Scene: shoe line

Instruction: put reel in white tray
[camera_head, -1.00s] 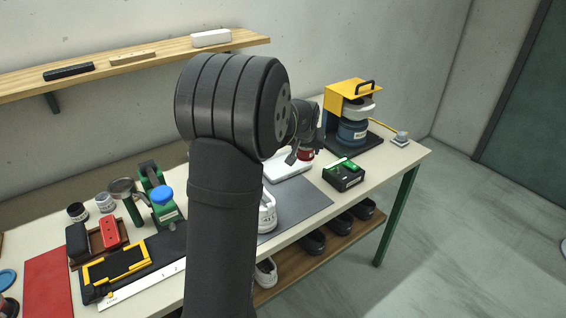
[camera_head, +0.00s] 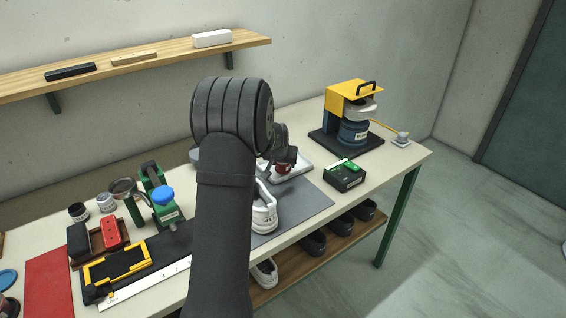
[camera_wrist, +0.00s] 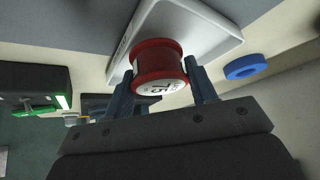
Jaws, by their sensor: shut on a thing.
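A red reel (camera_wrist: 158,66) with a white label is held between the two fingers of my gripper (camera_wrist: 162,88) in the wrist view. In the head view the reel (camera_head: 283,169) shows below my gripper (camera_head: 284,162), at the white tray (camera_head: 301,162). The white tray also shows in the wrist view (camera_wrist: 208,28), behind the reel. The reel overlaps the tray there; I cannot tell whether it touches the tray floor. My arm hides the tray's left part in the head view.
A white shoe (camera_head: 265,215) stands on the grey mat (camera_head: 300,205) in front of the tray. A green and black box (camera_head: 344,176) is to the right, with a yellow and blue machine (camera_head: 352,115) behind it. A blue ring (camera_wrist: 245,67) lies beside the tray.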

